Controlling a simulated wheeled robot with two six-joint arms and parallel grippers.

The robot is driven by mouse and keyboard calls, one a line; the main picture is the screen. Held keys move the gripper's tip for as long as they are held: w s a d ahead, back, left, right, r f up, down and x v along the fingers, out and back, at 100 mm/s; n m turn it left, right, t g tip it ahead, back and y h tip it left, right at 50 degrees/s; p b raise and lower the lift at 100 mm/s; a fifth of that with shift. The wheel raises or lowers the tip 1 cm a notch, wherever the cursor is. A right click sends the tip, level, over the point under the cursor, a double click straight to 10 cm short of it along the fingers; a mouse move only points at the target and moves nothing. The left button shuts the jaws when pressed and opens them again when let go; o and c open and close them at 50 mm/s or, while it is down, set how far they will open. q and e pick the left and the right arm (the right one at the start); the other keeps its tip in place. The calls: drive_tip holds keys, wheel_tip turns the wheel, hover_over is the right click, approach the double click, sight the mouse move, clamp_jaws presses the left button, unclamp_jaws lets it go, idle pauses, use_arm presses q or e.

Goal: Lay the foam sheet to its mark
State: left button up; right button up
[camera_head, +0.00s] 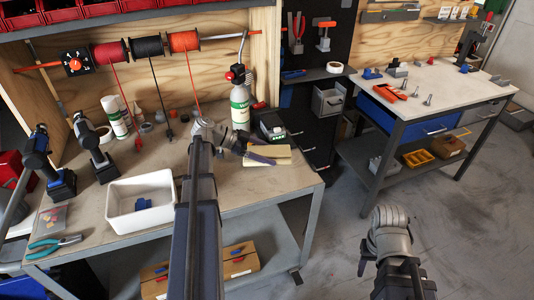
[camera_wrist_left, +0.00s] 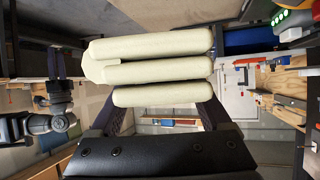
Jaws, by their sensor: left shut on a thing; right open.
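The foam sheet (camera_head: 272,157) is pale yellow and folded or rolled; in the left wrist view its thick layers (camera_wrist_left: 150,71) fill the space between the fingers. My left gripper (camera_head: 258,157) is shut on it, by the right front corner of the near workbench (camera_head: 240,190). I cannot tell whether the foam touches the bench top. My right gripper (camera_wrist_left: 66,62) is open and empty, well away from the foam. In the head view my right wrist is at the lower right, over the floor. I cannot make out a mark for the sheet.
A green-labelled bottle (camera_head: 240,106) and a dark device (camera_head: 271,126) stand close behind the foam. A white bin (camera_head: 123,222), drills (camera_head: 95,150) and pliers (camera_head: 55,245) occupy the left. A second bench (camera_head: 440,84) stands right, with an orange tool (camera_head: 389,93). Floor between is free.

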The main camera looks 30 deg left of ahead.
sight(265, 181)
use_arm(q)
drive_tip(key=shift+s+d+f, duration=0.1)
drive_tip(key=shift+s+d, duration=0.15)
drive_tip(key=shift+d, duration=0.2)
drive_tip(key=shift+a+n+t+y, duration=0.1)
drive_tip(key=shift+n+t+y, duration=0.2)
drive_tip(key=shift+n+t, duration=0.1)
drive_tip(key=shift+a+f+n+t+y+b, duration=0.3)
drive_tip(key=shift+f+n+t, duration=0.1)
drive_tip(key=shift+n, duration=0.1)
drive_tip(key=shift+s+a+n+t+y, duration=0.1)
drive_tip(key=shift+s+n+t+y, duration=0.05)
drive_tip(key=shift+n+t+y, duration=0.3)
drive_tip(key=shift+a+n, duration=0.25)
drive_tip(key=shift+n, duration=0.1)
use_arm(e)
drive_tip(key=shift+s+d+f, duration=0.1)
drive_tip(key=shift+d+f, duration=0.1)
drive_tip(key=shift+f, duration=0.35)
use_arm(q)
drive_tip(key=shift+f+b, duration=0.1)
drive_tip(key=shift+b, duration=0.2)
use_arm(e)
drive_tip(key=shift+f, duration=0.1)
use_arm(q)
wheel_tip(265, 181, down, 8)
drive_tip(key=b, duration=0.7)
drive_tip(key=shift+b, duration=0.4)
use_arm(e)
wheel_tip(265, 181, down, 8)
